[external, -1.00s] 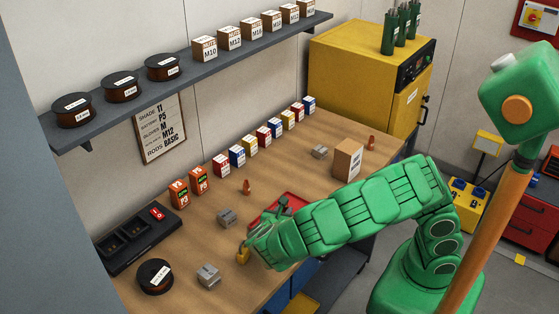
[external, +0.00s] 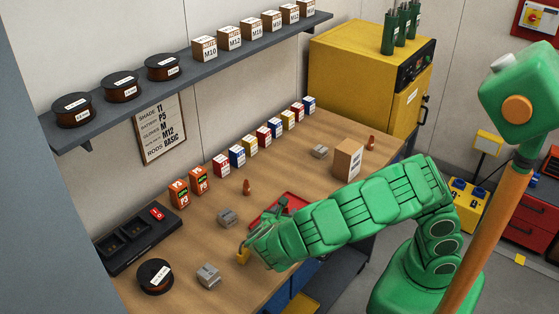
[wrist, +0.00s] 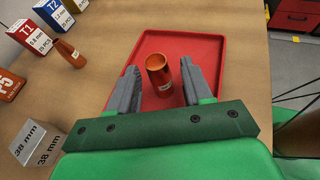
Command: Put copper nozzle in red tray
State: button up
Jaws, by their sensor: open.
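A copper nozzle (wrist: 159,76) stands upright over the floor of the red tray (wrist: 216,60) in the wrist view. My gripper (wrist: 160,82) is open around it, one finger on each side, with a visible gap at the left finger. In the external view the red tray (external: 296,198) shows partly behind my gripper (external: 280,207), and the nozzle in it is hidden. Another copper nozzle (external: 246,187) stands on the bench left of the tray; it also shows in the wrist view (wrist: 66,53). A third copper-coloured piece (external: 371,143) stands at the far right.
Grey blocks (external: 227,217) stand left of the tray. A brown box (external: 347,159) stands behind my arm. Several small coloured boxes (external: 250,147) line the wall side. A dark spool (external: 155,276) and a small yellow object (external: 242,256) are near the front.

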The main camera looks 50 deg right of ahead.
jog(key=v, duration=1.1)
jog(key=shift+s+a+r, duration=0.1)
jog(key=shift+s+a, duration=0.05)
jog(key=shift+a, duration=0.2)
